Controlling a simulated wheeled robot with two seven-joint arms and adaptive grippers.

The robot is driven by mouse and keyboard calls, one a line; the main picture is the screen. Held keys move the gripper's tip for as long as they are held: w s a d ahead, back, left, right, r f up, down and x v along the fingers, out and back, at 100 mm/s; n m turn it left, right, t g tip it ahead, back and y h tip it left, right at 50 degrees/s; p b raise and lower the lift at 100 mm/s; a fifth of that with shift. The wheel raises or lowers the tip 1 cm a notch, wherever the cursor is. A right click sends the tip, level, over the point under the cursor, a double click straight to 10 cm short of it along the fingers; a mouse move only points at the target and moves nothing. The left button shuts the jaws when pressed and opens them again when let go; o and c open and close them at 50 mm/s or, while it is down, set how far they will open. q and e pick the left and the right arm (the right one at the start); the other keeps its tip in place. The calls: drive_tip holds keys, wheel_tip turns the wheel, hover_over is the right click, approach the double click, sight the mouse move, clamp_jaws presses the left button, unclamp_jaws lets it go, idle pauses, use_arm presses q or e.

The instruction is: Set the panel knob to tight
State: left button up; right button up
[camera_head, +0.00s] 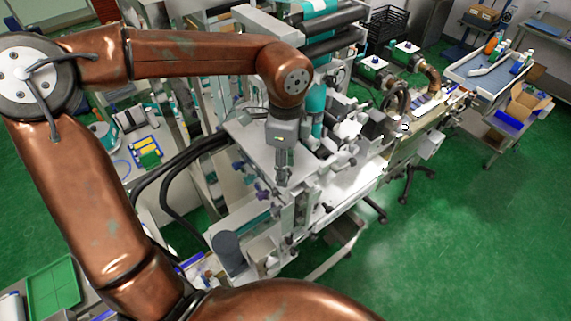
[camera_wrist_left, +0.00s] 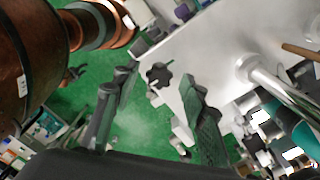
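My left gripper (camera_head: 283,172) points down over the light-grey machine panel (camera_head: 252,140) in the head view. In the left wrist view its two fingers stand well apart with nothing between their pads, so the gripper (camera_wrist_left: 157,85) is open. A dark lobed knob (camera_wrist_left: 159,74) shows beyond the fingertips, at the edge of the pale panel (camera_wrist_left: 215,45), and appears apart from the fingers. In the head view, small dark-blue knobs (camera_head: 238,165) sit along the panel's left edge, left of the gripper. The knob's markings and setting cannot be read. My right gripper is not in view.
Rollers (camera_head: 333,42) and machine parts crowd the area right of the gripper. Black hoses (camera_head: 170,180) loop at the panel's left. A grey cylinder (camera_head: 229,250) stands at the machine's near end.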

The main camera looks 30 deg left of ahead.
use_arm(q)
drive_tip(key=shift+s+f, duration=0.1)
drive_tip(key=shift+c, duration=0.5)
drive_tip(key=shift+c, duration=0.7)
clamp_jaws()
